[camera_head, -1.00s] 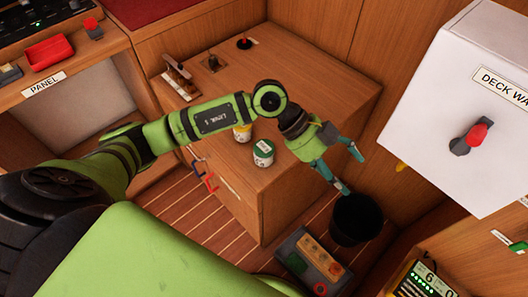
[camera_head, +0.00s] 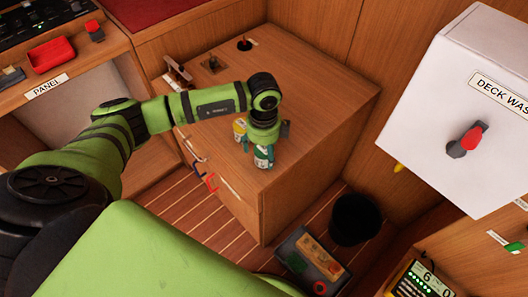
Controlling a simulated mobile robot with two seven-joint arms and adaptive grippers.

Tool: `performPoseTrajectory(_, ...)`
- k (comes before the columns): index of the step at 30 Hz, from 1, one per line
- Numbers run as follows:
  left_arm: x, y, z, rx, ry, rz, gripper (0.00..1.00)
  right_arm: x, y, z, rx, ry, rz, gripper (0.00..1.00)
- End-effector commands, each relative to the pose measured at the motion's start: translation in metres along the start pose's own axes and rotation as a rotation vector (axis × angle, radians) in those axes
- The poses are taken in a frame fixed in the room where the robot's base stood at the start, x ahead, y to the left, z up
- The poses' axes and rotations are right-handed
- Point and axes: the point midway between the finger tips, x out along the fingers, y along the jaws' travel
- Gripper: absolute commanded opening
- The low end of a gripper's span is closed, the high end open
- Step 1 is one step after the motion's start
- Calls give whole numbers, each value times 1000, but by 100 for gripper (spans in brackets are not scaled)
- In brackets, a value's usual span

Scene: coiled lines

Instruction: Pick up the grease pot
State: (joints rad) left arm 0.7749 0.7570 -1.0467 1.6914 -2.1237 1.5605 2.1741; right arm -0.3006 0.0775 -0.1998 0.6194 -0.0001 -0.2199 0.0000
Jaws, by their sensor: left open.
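A small white pot with a green lid (camera_head: 261,160) stands on the wooden cabinet top near its front edge. A pot with a yellow lid (camera_head: 239,127) stands just behind and to the left of it, partly hidden by my arm. I cannot read either label, so I cannot tell which one holds grease. My left gripper (camera_head: 258,155) points down at the green-lidded pot, its open teal fingers low beside that pot. The gripper hides most of the lid, and I cannot tell whether the fingers touch the pot. My right gripper is out of view.
The cabinet top (camera_head: 318,95) is clear on the right. A lever (camera_head: 178,72) and small fittings are at its back left. A black bin (camera_head: 355,219) and a grey box (camera_head: 312,262) stand on the floor. A white deck wash box (camera_head: 450,75) juts in at right.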

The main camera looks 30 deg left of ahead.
Motion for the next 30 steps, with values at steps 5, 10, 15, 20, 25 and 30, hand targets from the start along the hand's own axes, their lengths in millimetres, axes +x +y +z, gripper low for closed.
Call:
performPoseTrajectory(5, 6, 0, 0, 2, 0, -1, 82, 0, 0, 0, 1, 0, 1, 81)
performPoseTrajectory(10, 5, 0, 0, 3, 1, -1, 62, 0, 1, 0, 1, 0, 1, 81)
performPoseTrajectory(15, 5, 0, -1, 3, 1, -1, 16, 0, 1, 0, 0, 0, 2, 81)
performPoseTrajectory(20, 5, 0, -1, 2, 1, -1, 16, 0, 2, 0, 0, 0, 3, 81)
performPoseTrajectory(25, 4, 0, 0, 2, 1, -1, 16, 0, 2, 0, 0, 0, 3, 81)
performPoseTrajectory(30, -4, -1, -1, 2, 3, -4, 16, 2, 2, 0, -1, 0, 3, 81)
